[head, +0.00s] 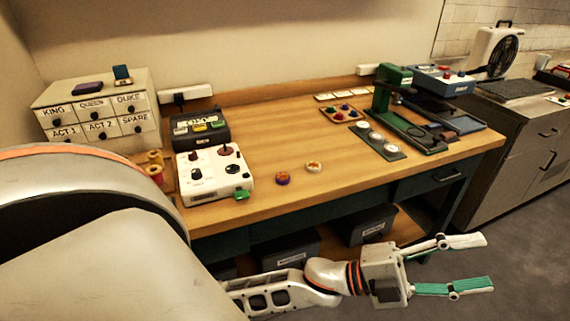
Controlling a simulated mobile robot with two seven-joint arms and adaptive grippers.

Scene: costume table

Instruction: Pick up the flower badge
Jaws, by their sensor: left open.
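Two small round badge-like pieces lie on the wooden table near its front edge. One is an orange and purple piece (283,178), and to its right is a pale piece with orange (314,167). They are too small to tell which one is the flower badge. My left gripper (487,262) is open and empty, with its green-padded fingers pointing right. It is in front of the table, to the right of both pieces and apart from them. My right gripper is out of view.
A white control box (213,172) stands left of the pieces. A tray of coloured pieces (342,113), a dark strip with white discs (378,140) and a green press (392,88) stand toward the back right. The wooden tabletop (280,135) is clear in the middle.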

